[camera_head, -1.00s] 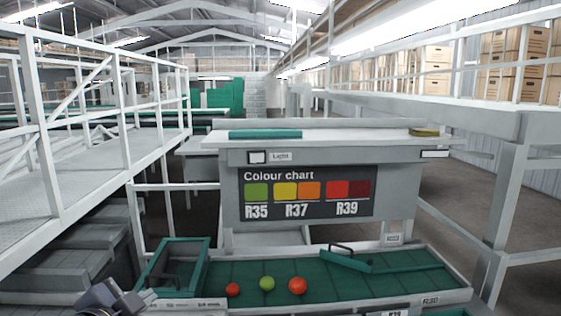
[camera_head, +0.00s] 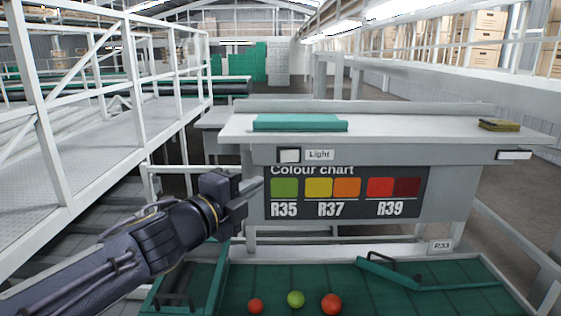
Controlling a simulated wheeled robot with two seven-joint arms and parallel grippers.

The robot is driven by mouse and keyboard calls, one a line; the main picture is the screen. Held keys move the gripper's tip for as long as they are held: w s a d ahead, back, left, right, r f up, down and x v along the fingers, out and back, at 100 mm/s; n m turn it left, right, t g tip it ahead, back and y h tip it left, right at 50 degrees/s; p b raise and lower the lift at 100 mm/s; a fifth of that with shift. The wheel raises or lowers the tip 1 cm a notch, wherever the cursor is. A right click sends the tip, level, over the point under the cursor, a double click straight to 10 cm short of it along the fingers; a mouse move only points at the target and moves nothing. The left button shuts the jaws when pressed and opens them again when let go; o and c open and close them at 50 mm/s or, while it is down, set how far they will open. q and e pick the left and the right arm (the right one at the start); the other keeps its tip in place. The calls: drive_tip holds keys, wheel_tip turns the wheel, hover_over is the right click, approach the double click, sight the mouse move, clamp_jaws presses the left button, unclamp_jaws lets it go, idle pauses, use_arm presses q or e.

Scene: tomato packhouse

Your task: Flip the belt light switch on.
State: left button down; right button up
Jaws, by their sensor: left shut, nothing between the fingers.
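The belt light switch (camera_head: 289,155) is a small white plate with a dark surround on the front edge of the grey bench. A label reading "Light" (camera_head: 319,155) is just to its right. My left gripper (camera_head: 257,187) comes in from the left, shut and empty. In the picture its tip is below and left of the switch, by the left edge of the colour chart (camera_head: 346,191). It appears apart from the switch. The rocker's position is too small to tell. My right gripper is not in view.
A green belt (camera_head: 440,300) below carries two red tomatoes (camera_head: 331,303) and a green one (camera_head: 296,299). A green frame (camera_head: 217,285) stands at the belt's left. A teal slab (camera_head: 300,122) and a yellowish block (camera_head: 498,125) lie on the bench top (camera_head: 410,127). White railings run left.

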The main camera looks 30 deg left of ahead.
use_arm(q)
drive_tip(key=b, duration=0.3)
approach(288, 157)
drive_tip(key=w+d, duration=0.3)
drive_tip(key=d, duration=0.1)
drive_tip(key=shift+w+a+r+p, duration=0.1)
drive_tip(key=shift+w+a+p, duration=0.25)
drive_tip(key=shift+w+a, duration=1.1)
